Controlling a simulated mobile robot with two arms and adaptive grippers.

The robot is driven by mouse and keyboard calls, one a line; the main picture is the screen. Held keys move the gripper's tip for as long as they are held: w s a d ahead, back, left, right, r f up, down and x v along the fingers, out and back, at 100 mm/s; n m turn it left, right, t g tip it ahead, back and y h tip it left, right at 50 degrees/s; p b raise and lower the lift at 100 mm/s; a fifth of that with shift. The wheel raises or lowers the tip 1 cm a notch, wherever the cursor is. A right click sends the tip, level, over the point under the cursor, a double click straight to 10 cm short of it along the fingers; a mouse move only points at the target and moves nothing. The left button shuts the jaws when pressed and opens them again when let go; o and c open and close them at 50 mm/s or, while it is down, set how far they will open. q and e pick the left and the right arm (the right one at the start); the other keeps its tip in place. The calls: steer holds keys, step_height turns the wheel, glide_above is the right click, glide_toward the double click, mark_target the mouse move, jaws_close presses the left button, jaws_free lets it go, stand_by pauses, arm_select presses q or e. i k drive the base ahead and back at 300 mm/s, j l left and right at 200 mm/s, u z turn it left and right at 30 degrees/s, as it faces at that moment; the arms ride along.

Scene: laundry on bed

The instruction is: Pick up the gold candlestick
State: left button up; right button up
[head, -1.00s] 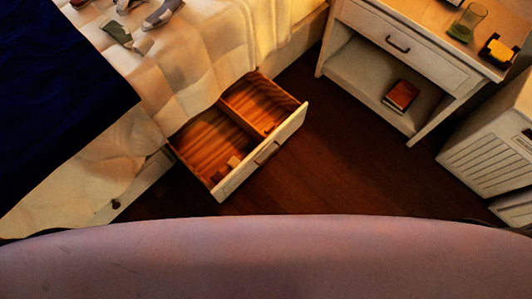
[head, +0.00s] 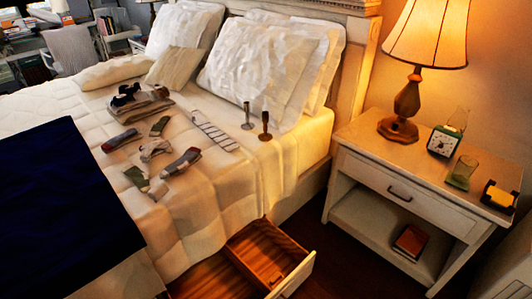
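Two slim candlesticks stand upright on the bed near its right edge, just in front of the pillows. The right one (head: 265,127) is dark brown-gold and looks like the gold candlestick. The left one (head: 247,117) is greyer, a little farther back. They stand close together but apart. Neither of my grippers is in view.
Socks (head: 180,162) and folded clothes (head: 142,102) lie on the bed (head: 215,190), with a striped strip (head: 214,131) left of the candlesticks. An open drawer (head: 262,262) juts from below the bed. A nightstand (head: 410,185) with a lamp (head: 407,105) stands at right.

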mark_target(265, 136)
steer(key=i+l+z, duration=0.15)
steer(key=z, duration=0.25)
steer(key=i+l+z, duration=0.2)
steer(key=l+z, duration=0.25)
steer(key=i+z, duration=0.2)
steer(key=z, duration=0.2)
steer(key=i+l+z, duration=0.1)
steer(key=i, duration=0.2)
steer(key=i+l, duration=0.2)
steer(key=i, duration=0.15)
steer(key=i+u, duration=0.1)
steer(key=u, duration=0.3)
steer(key=i+u, duration=0.15)
steer(key=u, duration=0.2)
steer(key=i+u, duration=0.1)
steer(key=u, duration=0.3)
steer(key=i+l+u, duration=0.1)
steer(key=u, duration=0.25)
